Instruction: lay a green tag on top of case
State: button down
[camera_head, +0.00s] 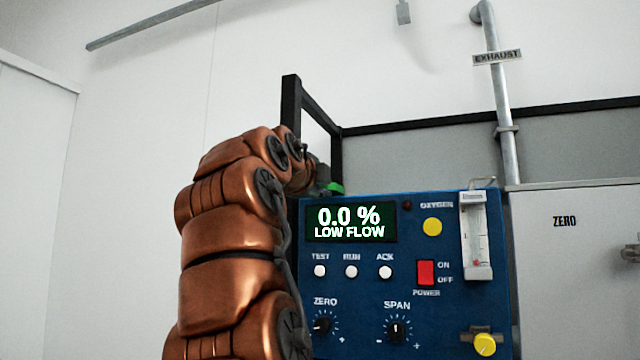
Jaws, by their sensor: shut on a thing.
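The case is a blue analyser box (450,318) with a lit display reading "0.0 %" and "LOW FLOW". A small green tag (336,188) shows at the top left edge of the case, just above the display. My gripper (325,182) is at that same corner, mostly hidden behind my copper-coloured arm and the case's upper edge. It is shut on the green tag. I cannot tell whether the tag touches the case top.
A black frame (291,120) rises behind the case's left corner. A clear flow meter (476,235) stands up at the case's right front. A grey cabinet marked ZERO (570,280) is at the right, with an exhaust pipe (503,110) behind.

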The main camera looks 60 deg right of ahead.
jog(key=shift+d+f, duration=0.1)
dwell(0.3)
jog(key=c, duration=1)
grip_release()
jog(key=shift+c, duration=0.2)
jog(key=s+a, duration=0.1)
jog(key=a, duration=1.1)
jog(key=shift+s, duration=0.1)
